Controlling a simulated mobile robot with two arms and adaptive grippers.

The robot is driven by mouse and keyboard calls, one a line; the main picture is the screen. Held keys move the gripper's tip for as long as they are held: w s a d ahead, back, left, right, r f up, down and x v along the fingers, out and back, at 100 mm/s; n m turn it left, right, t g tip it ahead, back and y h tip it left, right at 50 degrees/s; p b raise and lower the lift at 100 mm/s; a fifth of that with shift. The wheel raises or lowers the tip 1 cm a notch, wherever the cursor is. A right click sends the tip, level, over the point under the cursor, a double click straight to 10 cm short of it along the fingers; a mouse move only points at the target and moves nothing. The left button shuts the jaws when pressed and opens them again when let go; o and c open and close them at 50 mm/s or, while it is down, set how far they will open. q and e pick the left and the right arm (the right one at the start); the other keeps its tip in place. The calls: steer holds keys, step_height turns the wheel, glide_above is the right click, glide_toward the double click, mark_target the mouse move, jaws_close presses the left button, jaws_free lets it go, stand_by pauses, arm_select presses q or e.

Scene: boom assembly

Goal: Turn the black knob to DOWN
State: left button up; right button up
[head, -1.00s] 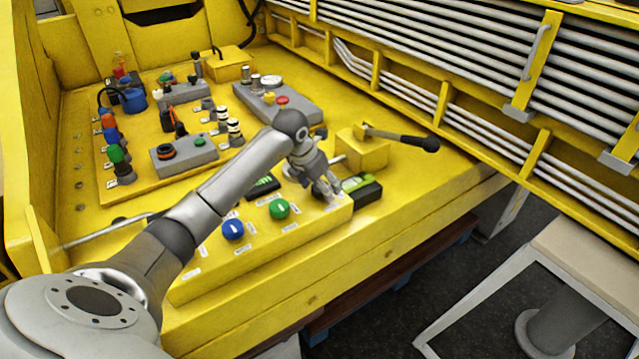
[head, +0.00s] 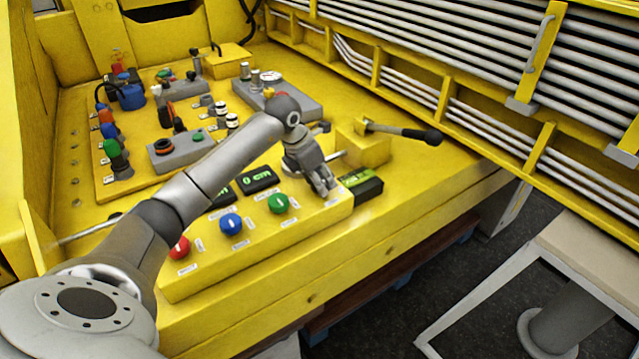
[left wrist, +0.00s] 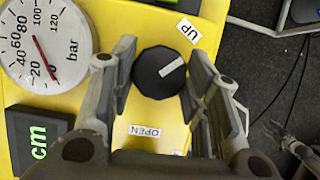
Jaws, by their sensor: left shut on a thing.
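The black knob (left wrist: 160,72) shows in the left wrist view, between the two fingers of my left gripper (head: 323,190). The gripper is shut on it, with one finger on each side. The knob's white mark slants to the upper right, towards the UP label (left wrist: 188,30). An OPEN label (left wrist: 145,131) lies below the knob in that view. A DOWN label is not visible. In the head view the gripper hides the knob. A small gripper-like shape (left wrist: 290,140) at the right edge of the wrist view may be my right gripper; its jaws are unclear.
Green (head: 279,203), blue (head: 231,224) and red (head: 180,247) knobs stand along the yellow panel's front. A pressure gauge (left wrist: 45,45) is beside the black knob. A lever with a black handle (head: 420,136) juts out behind the gripper. Floor shows at the right.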

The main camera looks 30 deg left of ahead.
arm_select(q)
steer(key=m+b, duration=0.1)
steer(key=m, duration=0.1)
steer(key=m+h+b, duration=0.1)
steer(key=m, duration=0.1)
steer(key=shift+w+a+g+h+b, duration=0.15)
steer(key=shift+a+g+h+b, duration=0.05)
steer(key=shift+g+h+b, duration=0.1)
steer(key=shift+r+m+g+h+b, duration=0.1)
steer(key=shift+m+g+h+b, duration=0.25)
steer(key=shift+m, duration=0.9)
steer(key=shift+m+g+h+b, duration=0.15)
steer(key=shift+m+g+b, duration=0.3)
steer(key=shift+m, duration=0.8)
steer(key=o, duration=1)
steer(key=v, duration=1.2)
